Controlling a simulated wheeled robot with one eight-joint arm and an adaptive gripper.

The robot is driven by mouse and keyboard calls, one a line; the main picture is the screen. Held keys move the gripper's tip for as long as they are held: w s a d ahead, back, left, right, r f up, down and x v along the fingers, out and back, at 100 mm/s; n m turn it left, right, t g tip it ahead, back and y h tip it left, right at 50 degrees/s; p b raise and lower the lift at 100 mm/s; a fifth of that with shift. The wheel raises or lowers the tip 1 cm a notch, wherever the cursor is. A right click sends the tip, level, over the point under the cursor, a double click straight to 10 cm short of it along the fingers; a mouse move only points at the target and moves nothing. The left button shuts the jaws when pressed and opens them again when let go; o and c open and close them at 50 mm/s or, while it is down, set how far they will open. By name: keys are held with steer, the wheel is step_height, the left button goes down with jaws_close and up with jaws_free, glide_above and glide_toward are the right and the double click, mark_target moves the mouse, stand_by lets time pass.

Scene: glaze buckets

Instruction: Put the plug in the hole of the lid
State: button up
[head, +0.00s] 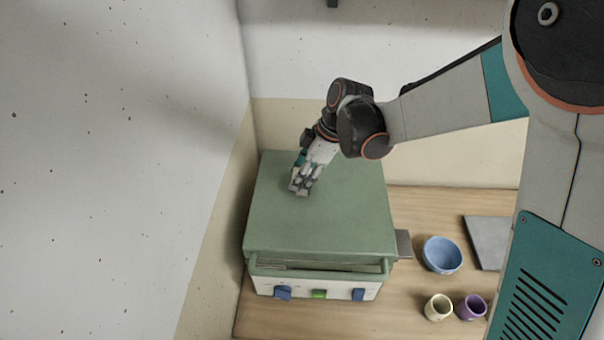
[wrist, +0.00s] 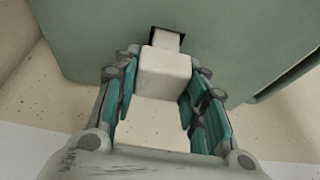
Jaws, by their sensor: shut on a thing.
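The green lid (head: 325,225) is the flat top of a box with a pale front, and it fills the upper part of the wrist view (wrist: 90,45). My gripper (head: 299,190) is over the lid's left half, pointing down. In the wrist view my gripper (wrist: 163,76) is shut on the pale, blocky plug (wrist: 164,74). The plug's narrower end (wrist: 167,41) lines up with the dark square hole (wrist: 154,32) in the lid. I cannot tell how deep that end sits. In the head view my gripper hides the hole.
Blue knobs (head: 283,293) and a green knob (head: 320,295) are on the box front. To the right on the wooden table (head: 412,205) are a blue bowl (head: 442,254), a cream cup (head: 438,307), a purple cup (head: 471,307) and a grey slab (head: 486,240). Walls stand close at left and behind.

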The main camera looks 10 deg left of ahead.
steer(key=shift+f+b, duration=0.4)
steer(key=shift+f, duration=0.15)
steer(key=shift+f, duration=0.1)
steer(key=shift+f+b, duration=0.55)
steer(key=shift+b, duration=0.05)
steer(key=shift+f, duration=0.1)
stand_by(0.3)
steer(key=o, duration=1.4)
steer(key=shift+r+p, duration=2.4)
steer(key=shift+r, duration=1.7)
